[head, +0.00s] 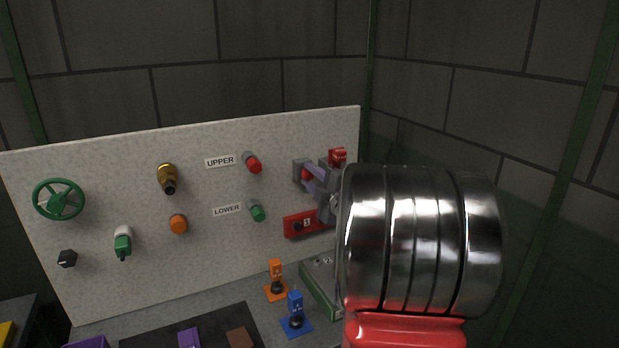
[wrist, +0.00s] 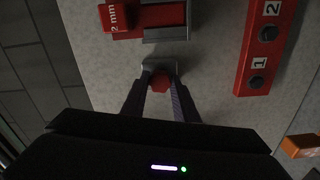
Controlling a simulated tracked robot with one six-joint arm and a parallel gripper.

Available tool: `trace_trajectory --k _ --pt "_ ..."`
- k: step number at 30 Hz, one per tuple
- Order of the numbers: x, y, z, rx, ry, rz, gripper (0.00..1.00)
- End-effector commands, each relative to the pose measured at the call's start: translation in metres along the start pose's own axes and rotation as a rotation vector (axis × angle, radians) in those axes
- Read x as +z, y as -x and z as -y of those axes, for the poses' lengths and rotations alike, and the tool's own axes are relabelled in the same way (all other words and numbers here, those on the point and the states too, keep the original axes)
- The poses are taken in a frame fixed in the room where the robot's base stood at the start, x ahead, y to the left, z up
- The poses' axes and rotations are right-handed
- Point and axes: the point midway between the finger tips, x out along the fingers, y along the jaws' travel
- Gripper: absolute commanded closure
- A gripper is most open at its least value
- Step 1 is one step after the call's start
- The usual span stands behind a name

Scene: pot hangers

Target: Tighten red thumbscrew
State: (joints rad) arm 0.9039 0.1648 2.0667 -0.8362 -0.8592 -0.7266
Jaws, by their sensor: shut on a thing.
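The red thumbscrew (wrist: 160,82) sits between the two fingertips of my gripper (wrist: 161,92) in the wrist view, in front of a grey mount. My gripper is shut on it. In the head view, the red thumbscrew (head: 305,174) shows small beside the purple fingers of my gripper (head: 312,178), against the grey mount on the pale panel. My own arm covers the area to the right. Just above the mount in the wrist view is a grey bracket (wrist: 165,35) with a red piece labelled "2 mm" (wrist: 118,18).
Red (head: 254,165) and green (head: 257,213) knobs, labelled UPPER and LOWER, are left of my gripper. Orange (head: 276,275) and blue (head: 295,308) pieces stand on the bench below.

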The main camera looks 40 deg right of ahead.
Motion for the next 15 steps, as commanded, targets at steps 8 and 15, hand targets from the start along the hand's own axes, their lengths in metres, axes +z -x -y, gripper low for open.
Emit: trace_trajectory --k 8,15 --pt "-0.0001 0.0 0.0001 0.0 -0.019 0.0 1.0" --pt "-0.0002 0.0 0.0001 0.0 -0.186 0.0 1.0"
